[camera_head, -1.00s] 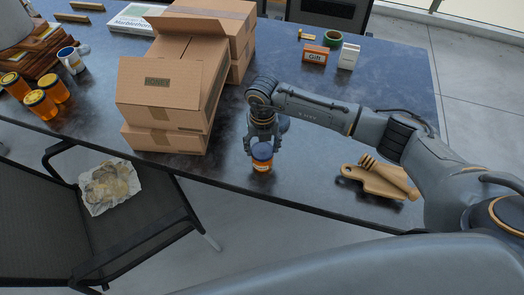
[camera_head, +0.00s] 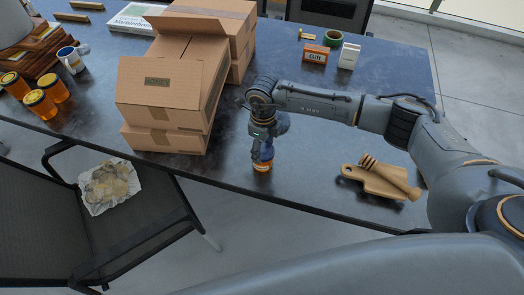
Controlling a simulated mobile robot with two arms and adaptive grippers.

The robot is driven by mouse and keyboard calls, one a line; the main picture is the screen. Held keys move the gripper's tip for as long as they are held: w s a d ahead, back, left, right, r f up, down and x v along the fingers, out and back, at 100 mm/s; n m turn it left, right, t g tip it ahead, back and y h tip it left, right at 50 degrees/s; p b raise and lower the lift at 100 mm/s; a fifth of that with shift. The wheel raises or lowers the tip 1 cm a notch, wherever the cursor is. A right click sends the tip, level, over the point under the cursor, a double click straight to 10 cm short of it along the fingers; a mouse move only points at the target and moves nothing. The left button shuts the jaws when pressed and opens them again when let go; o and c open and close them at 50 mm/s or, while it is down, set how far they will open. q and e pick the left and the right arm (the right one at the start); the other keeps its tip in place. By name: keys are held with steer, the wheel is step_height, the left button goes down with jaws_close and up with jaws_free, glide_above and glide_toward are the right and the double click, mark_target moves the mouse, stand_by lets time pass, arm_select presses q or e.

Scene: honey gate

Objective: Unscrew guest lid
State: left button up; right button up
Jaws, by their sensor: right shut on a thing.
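My right gripper (camera_head: 262,150) is over the jar from above, shut on the blue lid. One finger is in front of the lid and hides much of it. I cannot tell whether the lid has turned on the jar. My left gripper is not in view.
Stacked cardboard boxes (camera_head: 160,95) stand close on the left. Several amber jars (camera_head: 42,103) and a mug (camera_head: 71,60) are farther left. A wooden board (camera_head: 365,178) with a honey dipper (camera_head: 391,177) lies right. A chair (camera_head: 125,225) stands in front.

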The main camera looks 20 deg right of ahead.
mark_target(263, 150)
steer(key=shift+r, duration=0.35)
steer(key=shift+r+p, duration=2.05)
steer(key=shift+r, duration=1.45)
